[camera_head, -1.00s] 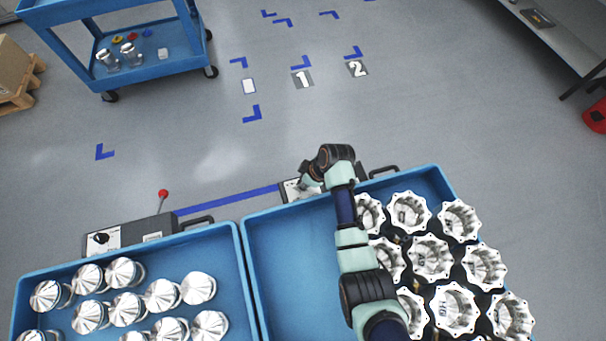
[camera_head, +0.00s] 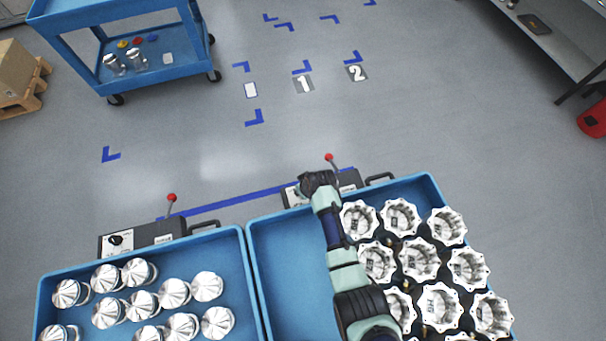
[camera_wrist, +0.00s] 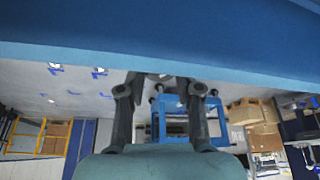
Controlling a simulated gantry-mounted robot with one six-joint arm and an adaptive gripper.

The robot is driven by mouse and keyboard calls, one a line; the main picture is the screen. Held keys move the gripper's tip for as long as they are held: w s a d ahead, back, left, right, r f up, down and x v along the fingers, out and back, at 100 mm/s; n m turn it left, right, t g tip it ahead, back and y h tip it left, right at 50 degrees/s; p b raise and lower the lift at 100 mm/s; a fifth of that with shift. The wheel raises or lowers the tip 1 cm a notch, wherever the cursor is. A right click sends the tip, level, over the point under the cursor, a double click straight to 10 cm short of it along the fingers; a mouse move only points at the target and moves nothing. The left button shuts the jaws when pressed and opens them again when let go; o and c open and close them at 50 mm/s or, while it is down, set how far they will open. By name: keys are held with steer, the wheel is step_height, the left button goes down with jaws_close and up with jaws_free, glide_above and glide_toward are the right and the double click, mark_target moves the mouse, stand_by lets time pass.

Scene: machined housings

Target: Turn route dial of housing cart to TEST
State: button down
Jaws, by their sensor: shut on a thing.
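The housing cart is the right blue cart (camera_head: 285,275), with machined housings (camera_head: 417,258) in its right part. Its control box (camera_head: 292,195) sits on the far edge, with a pale dial plate partly showing. My gripper is at this box; my wrist hides the route dial and the fingertips in the head view. In the wrist view my gripper (camera_wrist: 165,82) has its two fingers below the blue cart edge, shut on what seems to be the dial, which shows only as a small dark shape. The dial's pointer and labels cannot be read.
A red-knobbed lever (camera_head: 328,157) rises from the box just right of my wrist. The left blue cart (camera_head: 250,300) holds shiny domed parts and has its own box with a dark dial (camera_head: 115,240). Open floor lies beyond both carts.

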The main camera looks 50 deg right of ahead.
stand_by(0.4)
steer(key=c, duration=0.8)
jaws_free()
steer(key=v, duration=1.2)
steer(key=shift+w+a, duration=0.1)
